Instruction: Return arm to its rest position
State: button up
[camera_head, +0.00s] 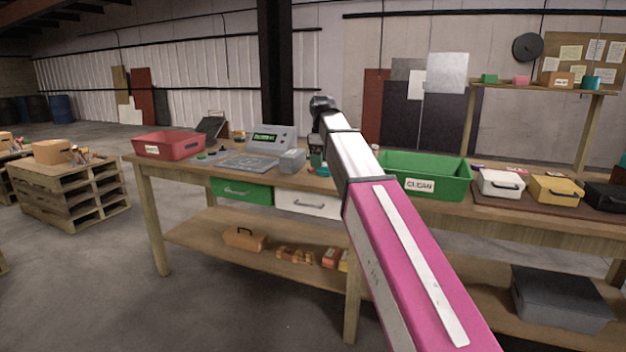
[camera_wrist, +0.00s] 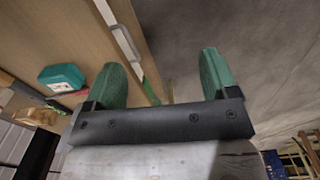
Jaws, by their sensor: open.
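My gripper shows in the wrist view (camera_wrist: 165,85) with two green fingers spread wide apart. It is open and nothing is between the fingers. In the head view my arm, pink then silver, reaches forward over the workbench, and its dark far end stands in front of the black post. The gripper's fingers are not clearly visible in that view. The wooden workbench (camera_head: 200,180) lies under and beyond the arm. In the wrist view the bench appears tilted at the left, with the concrete floor at the right.
On the bench are a red bin (camera_head: 168,146), a grey detector with a lit display (camera_head: 270,138), a green bin labelled CLEAN (camera_head: 425,175), and white (camera_head: 500,184), yellow (camera_head: 556,189) and black (camera_head: 606,196) cases. A grey box (camera_head: 562,298) sits on the lower shelf. Floor at the left front is clear.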

jog(key=s+d+f+m, duration=0.4)
jog(key=s+f, duration=0.3)
jog(key=f, duration=0.7)
jog(key=s+d+f+m, duration=0.4)
jog(key=s+d+f, duration=0.2)
jog(key=f, duration=0.9)
jog(key=s+d+f+m, duration=0.4)
jog(key=s+d+f, duration=0.2)
jog(key=f, duration=0.9)
jog(key=s, duration=0.2)
jog(key=shift+s+m, duration=0.3)
jog(key=shift+s, duration=0.1)
